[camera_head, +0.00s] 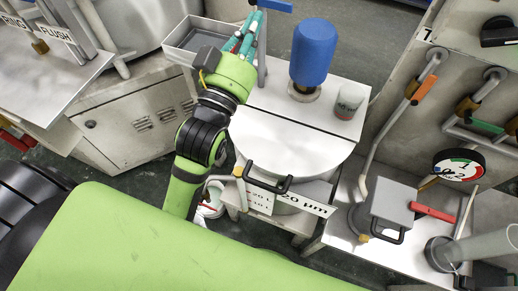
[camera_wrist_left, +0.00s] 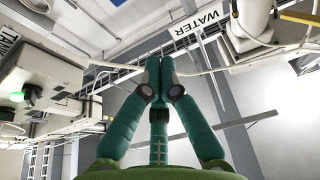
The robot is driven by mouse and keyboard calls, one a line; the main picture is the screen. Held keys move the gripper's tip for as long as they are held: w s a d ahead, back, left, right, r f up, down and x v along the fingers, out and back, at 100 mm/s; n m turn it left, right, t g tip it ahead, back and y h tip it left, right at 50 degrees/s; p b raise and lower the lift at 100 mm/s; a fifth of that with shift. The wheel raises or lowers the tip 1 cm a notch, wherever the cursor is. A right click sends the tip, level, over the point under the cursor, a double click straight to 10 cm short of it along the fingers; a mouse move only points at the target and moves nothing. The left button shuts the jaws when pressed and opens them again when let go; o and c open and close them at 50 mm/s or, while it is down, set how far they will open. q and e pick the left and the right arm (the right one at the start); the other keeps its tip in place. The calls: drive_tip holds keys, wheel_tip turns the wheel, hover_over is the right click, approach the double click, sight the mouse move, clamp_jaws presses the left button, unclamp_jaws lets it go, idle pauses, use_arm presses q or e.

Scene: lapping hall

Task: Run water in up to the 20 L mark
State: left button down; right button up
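My left gripper (camera_head: 250,30) points up at the top of the head view, beside a grey upright post and close to a blue lever (camera_head: 272,6). I cannot tell whether it touches the lever. In the left wrist view its teal fingers (camera_wrist_left: 160,75) meet at the tips with nothing visible between them. A sign reading WATER (camera_wrist_left: 201,23) hangs overhead. Below the gripper stands a vessel with a round pale lid (camera_head: 290,145) and a black handle. The water level is not visible. My right gripper is out of view.
A grey tray (camera_head: 195,40) is left of the gripper. A gauge (camera_head: 459,164), pipes and a red-handled grey box (camera_head: 393,202) are at right.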

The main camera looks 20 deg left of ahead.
sight(277, 9)
use_arm(q)
drive_tip(key=c, duration=0.9)
unclamp_jaws()
drive_tip(key=w+f+m+g, duration=0.1)
drive_tip(key=w+m, duration=0.2)
drive_tip(key=m, duration=0.2)
drive_tip(key=w+f+m+g, duration=0.1)
drive_tip(key=w+m, duration=0.3)
drive_tip(key=m, duration=0.2)
drive_tip(key=w+f+m+g+b, duration=0.1)
drive_tip(key=w+m+g, duration=0.1)
drive_tip(key=m, duration=0.4)
drive_tip(key=shift+w+d+y, duration=0.3)
drive_tip(key=shift+w+d, duration=0.05)
drive_tip(key=shift+w, duration=0.45)
